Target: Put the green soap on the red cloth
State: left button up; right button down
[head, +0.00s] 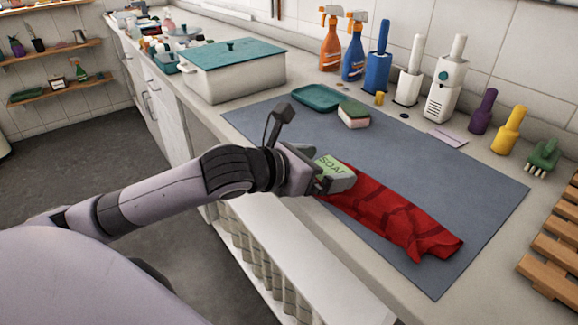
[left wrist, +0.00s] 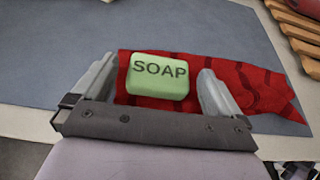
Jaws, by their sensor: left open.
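The green soap (head: 331,166), marked "SOAP", lies at the left end of the red cloth (head: 405,222). In the left wrist view the soap (left wrist: 158,76) sits between the two fingers of my left gripper (left wrist: 156,85), with the red cloth (left wrist: 250,90) under and behind it. The fingers stand apart, with gaps visible on both sides of the soap. In the head view my left gripper (head: 325,178) is at the soap and hides part of it and the near end of the cloth. My right gripper is not in view.
The cloth lies on a grey mat (head: 280,125) on the counter. A sponge (head: 354,114) and a teal tray (head: 318,97) stand at the mat's back. A white box with teal lid (head: 232,72) is behind left. A wooden rack (head: 556,245) is at right.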

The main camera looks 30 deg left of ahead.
pick_arm(q)
jog(key=p+v, duration=0.7)
jog(key=v, duration=0.3)
jog(key=shift+s+r, duration=0.25)
jog(key=shift+s, duration=0.1)
jog(key=shift+a, duration=0.15)
dwell(0.5)
